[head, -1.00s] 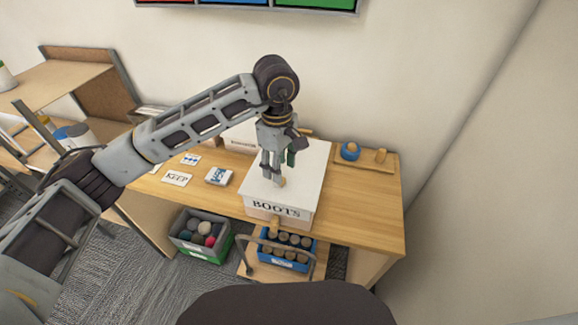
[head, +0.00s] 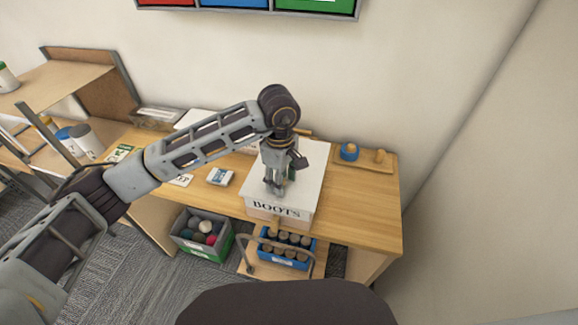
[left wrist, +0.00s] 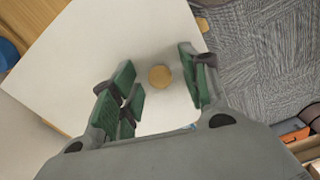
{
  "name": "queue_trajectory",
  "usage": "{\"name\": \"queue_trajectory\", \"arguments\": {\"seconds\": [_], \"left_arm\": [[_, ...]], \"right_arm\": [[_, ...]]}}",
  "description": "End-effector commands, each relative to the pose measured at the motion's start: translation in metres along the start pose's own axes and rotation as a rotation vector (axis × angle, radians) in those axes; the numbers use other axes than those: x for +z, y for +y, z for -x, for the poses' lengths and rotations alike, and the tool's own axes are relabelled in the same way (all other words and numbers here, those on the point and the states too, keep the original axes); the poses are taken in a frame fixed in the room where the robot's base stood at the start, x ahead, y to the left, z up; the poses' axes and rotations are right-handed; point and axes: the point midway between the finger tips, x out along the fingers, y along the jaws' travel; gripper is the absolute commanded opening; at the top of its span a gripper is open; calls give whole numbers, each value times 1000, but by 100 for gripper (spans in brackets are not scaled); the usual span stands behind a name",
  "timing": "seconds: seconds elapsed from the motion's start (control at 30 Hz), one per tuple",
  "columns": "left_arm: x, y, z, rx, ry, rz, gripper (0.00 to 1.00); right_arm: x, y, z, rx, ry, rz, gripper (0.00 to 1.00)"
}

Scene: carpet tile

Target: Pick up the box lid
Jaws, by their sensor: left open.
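The white box lid (head: 312,172) sits on the box labelled BOOTS (head: 277,211) on the wooden table. In the left wrist view the lid (left wrist: 100,50) fills much of the picture, with a round wooden knob (left wrist: 160,77) on it. My left gripper (head: 275,190) is over the lid with its fingers pointing down. In the left wrist view my left gripper (left wrist: 163,88) is open, and the knob lies between its green-padded fingers. In the head view the gripper hides the knob. My right gripper is not in view.
A wooden board with a blue ring and a peg (head: 366,158) stands right of the box. A small labelled box (head: 220,176) lies to its left. A bin of balls (head: 200,236) and a blue crate (head: 285,250) stand below the front edge. The table's right end (head: 365,215) is clear.

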Motion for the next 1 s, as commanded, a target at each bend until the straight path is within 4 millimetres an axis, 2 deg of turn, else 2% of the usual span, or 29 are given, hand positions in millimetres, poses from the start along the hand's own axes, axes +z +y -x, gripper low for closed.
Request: {"name": "queue_trajectory", "arguments": {"seconds": [0.57, 0.67, 0.93, 1.0], "left_arm": [[0, 0, -5, 0, 0, 0, 46], [0, 0, -5, 0, 0, 0, 35], [0, 0, -5, 0, 0, 0, 1], [0, 0, -5, 1, 0, 0, 0]], "right_arm": [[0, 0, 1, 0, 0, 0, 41], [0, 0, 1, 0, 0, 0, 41], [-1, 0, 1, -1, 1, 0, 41], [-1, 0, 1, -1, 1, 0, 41]]}}
